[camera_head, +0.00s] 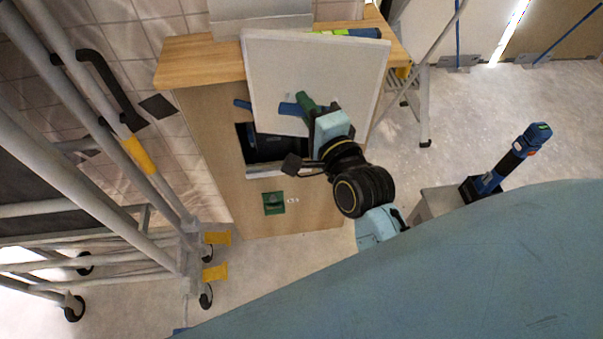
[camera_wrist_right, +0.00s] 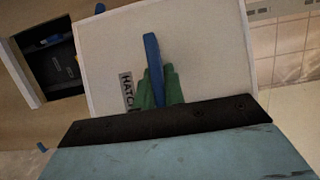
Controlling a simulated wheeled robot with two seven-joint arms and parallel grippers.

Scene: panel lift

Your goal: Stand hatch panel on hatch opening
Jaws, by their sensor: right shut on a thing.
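The hatch panel (camera_head: 318,65) is a pale square board with a blue handle (camera_head: 291,109). In the head view it is tilted and overlaps the wooden cabinet's top. My right gripper (camera_head: 304,104) is shut on this handle. The right wrist view shows the green fingers (camera_wrist_right: 158,88) on both sides of the blue handle (camera_wrist_right: 152,58), and a HATCH label on the panel (camera_wrist_right: 200,45). The hatch opening (camera_head: 268,149) is a dark rectangle in the cabinet front, partly behind the panel and arm. It also shows in the wrist view (camera_wrist_right: 57,68), left of the panel. My left gripper is out of view.
The wooden cabinet (camera_head: 215,160) has a green fitting (camera_head: 273,203) below the opening. A wheeled metal frame (camera_head: 150,180) stands close at left. A blue-black tool (camera_head: 508,160) stands on a grey stand at right. Pale floor is clear beyond it.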

